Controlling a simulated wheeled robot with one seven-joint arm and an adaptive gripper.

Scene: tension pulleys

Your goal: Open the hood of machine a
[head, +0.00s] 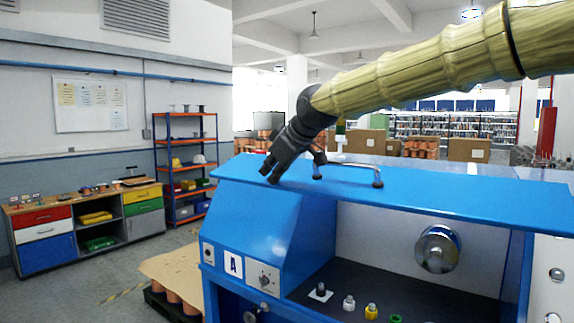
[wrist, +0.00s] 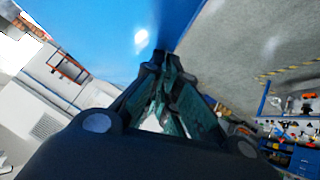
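Under the hood are a round metal pulley (head: 437,249) and several small knobs and pegs. A pallet with a brown sheet (head: 175,272) stands left of the machine. A workbench (head: 85,230) and an orange shelf rack (head: 186,165) are farther left, with open floor between.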

